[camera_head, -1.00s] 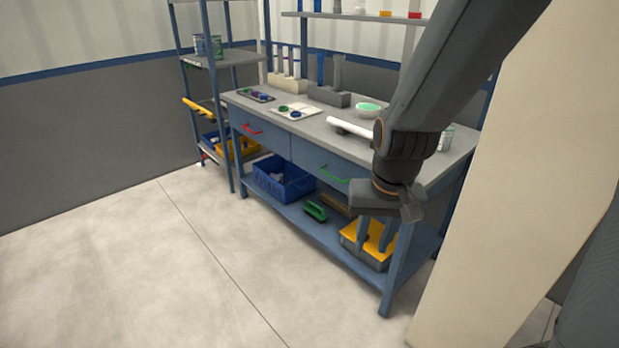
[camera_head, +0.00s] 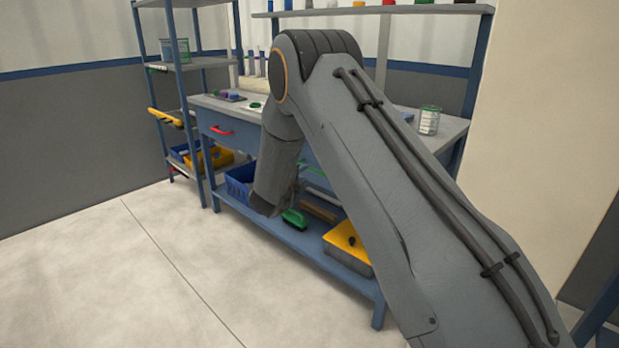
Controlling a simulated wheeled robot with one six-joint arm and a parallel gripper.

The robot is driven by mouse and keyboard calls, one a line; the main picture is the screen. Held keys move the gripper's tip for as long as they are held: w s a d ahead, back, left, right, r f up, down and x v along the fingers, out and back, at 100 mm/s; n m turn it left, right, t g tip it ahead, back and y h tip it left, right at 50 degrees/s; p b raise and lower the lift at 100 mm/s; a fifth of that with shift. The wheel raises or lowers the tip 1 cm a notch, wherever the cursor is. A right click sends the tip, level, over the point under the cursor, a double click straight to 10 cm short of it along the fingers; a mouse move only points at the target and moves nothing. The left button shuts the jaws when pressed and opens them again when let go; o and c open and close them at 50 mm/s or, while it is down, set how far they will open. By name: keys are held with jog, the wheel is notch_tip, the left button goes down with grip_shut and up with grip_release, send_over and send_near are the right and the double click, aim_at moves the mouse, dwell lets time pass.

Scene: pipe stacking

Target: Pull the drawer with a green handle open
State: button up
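The workbench has two blue drawers under its grey top. The drawer with the green handle is the right one, and my arm covers most of it. A piece of the green handle (camera_head: 314,170) shows just right of my wrist. The left drawer (camera_head: 240,134) has a red handle (camera_head: 221,131) and looks shut. My arm crosses the middle of the view, and its end hangs down in front of the bench near the drawers. The gripper fingers cannot be made out, so I cannot tell whether they are open or shut, or touching the handle.
On the lower shelf are a blue bin (camera_head: 239,183), a green-handled brush (camera_head: 294,219) and a yellow-topped box (camera_head: 347,243). A can (camera_head: 429,120) stands on the bench top. A shelf rack (camera_head: 187,62) stands at the left. The floor (camera_head: 130,270) in front is clear.

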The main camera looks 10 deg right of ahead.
aim_at(309, 169)
jog(key=shift+b+x, duration=0.45)
jog(key=shift+x, duration=3.5)
jog(key=shift+d, duration=0.15)
grip_shut()
